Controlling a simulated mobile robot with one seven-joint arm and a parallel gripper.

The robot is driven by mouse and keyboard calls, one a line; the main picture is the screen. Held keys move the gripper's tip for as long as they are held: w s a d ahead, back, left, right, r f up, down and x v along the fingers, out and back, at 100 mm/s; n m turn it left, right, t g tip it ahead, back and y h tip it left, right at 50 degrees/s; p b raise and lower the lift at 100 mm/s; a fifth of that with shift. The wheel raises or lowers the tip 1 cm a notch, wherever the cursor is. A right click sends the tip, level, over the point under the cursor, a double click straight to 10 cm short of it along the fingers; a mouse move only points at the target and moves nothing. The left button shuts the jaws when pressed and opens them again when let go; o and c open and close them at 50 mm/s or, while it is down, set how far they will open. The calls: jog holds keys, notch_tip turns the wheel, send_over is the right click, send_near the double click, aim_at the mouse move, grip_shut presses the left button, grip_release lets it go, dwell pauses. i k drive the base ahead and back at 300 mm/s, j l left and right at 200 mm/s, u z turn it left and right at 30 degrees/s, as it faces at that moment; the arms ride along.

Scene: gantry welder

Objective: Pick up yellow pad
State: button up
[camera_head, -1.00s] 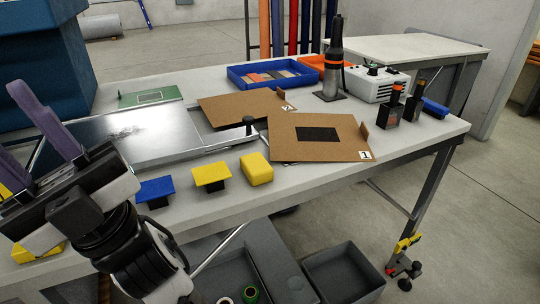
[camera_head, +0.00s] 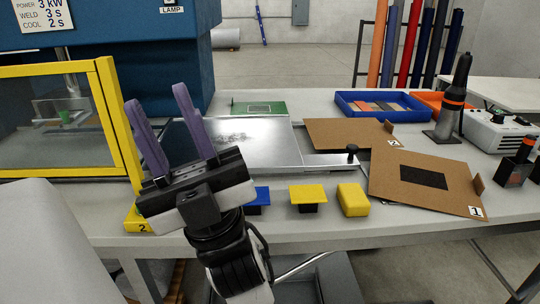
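A flat yellow pad (camera_head: 308,193) with a black block under it stands near the front edge of the table, right of my gripper. A thicker yellow block (camera_head: 353,200) with rounded edges lies just to its right. A similar blue pad (camera_head: 258,197) stands to the left, partly hidden behind my gripper. My gripper (camera_head: 160,98) points up and away at the left, its two purple fingers apart with nothing between them. It is clear of the pads.
A yellow-framed guard (camera_head: 112,120) of the blue machine (camera_head: 120,62) stands at left. A metal plate (camera_head: 265,146) lies behind the pads. Brown boards (camera_head: 445,180) lie at right, with a blue tray (camera_head: 345,107) behind. Bare table surrounds the pads' front.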

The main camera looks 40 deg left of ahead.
aim_at(353, 201)
jog(key=i+l, duration=0.15)
jog(key=l, duration=0.2)
jog(key=i+l, duration=0.15)
jog(key=l, duration=0.2)
jog(key=i+l, duration=0.15)
jog(key=l, duration=0.15)
jog(key=i+l+u, duration=0.1)
jog(key=l+u, duration=0.5)
jog(key=i+u, duration=0.1)
jog(key=u, duration=0.35)
jog(key=i+u, duration=0.1)
jog(key=u, duration=0.35)
jog(key=i+u, duration=0.1)
jog(key=u, duration=0.3)
jog(key=i+u, duration=0.15)
jog(key=i+j, duration=0.05)
jog(key=i, duration=0.05)
